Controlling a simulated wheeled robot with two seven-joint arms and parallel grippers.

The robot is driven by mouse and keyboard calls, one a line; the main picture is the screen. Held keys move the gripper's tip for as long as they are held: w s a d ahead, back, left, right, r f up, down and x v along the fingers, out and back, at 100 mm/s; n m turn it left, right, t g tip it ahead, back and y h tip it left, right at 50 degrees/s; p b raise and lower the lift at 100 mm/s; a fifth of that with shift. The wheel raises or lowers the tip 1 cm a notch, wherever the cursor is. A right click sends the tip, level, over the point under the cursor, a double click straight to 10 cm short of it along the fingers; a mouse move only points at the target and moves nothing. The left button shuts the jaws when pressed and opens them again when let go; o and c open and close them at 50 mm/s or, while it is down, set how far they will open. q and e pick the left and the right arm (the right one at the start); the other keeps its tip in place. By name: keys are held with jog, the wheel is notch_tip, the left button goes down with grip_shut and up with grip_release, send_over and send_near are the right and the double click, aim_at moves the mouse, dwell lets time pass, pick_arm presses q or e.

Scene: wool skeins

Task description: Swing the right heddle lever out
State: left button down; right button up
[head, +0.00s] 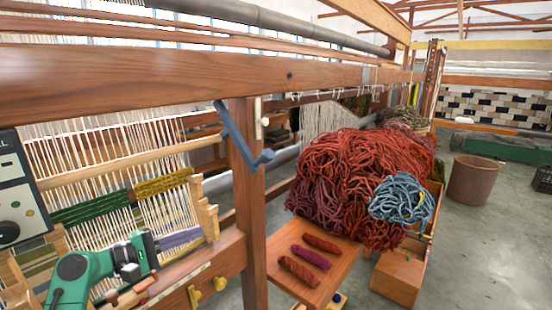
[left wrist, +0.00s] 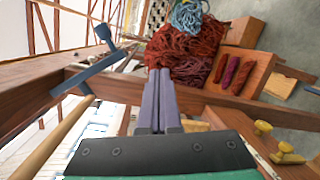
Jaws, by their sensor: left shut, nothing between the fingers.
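The blue heddle lever (head: 240,138) is on the loom's wooden post, with its bent end low and to the right. In the left wrist view the lever (left wrist: 85,75) lies to the left of the fingers, apart from them. My left gripper (head: 198,235) is in front of the loom, below and left of the lever. Its grey-purple fingers (left wrist: 158,72) are shut together and empty. My right gripper is in neither view.
The loom's upright post (head: 247,210) and long top beam (head: 180,82) frame the lever. Yellow knobs (head: 220,283) stick out from the lower rail. A red wool heap (head: 355,170) and a board with several small skeins (head: 335,262) lie right of the post.

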pick_arm(q)
jog(key=s+d+f+m+g+y, duration=0.1)
jog(key=s+f+m+g+y, duration=0.3)
jog(key=f, duration=0.6)
jog(key=s+d+f+m+y, duration=0.1)
jog(key=s+f+m+y, duration=0.2)
jog(key=s+f, duration=0.5)
jog(key=s+a+f+m+g+y, duration=0.2)
jog(key=s+f+m+y, duration=0.15)
jog(key=s, duration=0.35)
jog(key=s+a+f+m+g+y, duration=0.1)
jog(key=s+a+f+m+y, duration=0.2)
jog(key=s+f, duration=0.3)
jog(key=s+f+g, duration=0.1)
jog(key=s+f, duration=0.1)
jog(key=f, duration=1)
jog(key=s+f+g, duration=0.1)
jog(key=s+f, duration=0.2)
jog(key=f, duration=0.9)
jog(key=s+a+f+g, duration=0.1)
jog(key=s+a+f, duration=0.1)
jog(key=s+f, duration=1)
jog(key=s, duration=0.3)
jog(key=shift+a+m, duration=0.35)
jog(key=shift+a, duration=0.05)
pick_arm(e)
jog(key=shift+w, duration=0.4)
pick_arm(q)
jog(key=shift+f, duration=0.1)
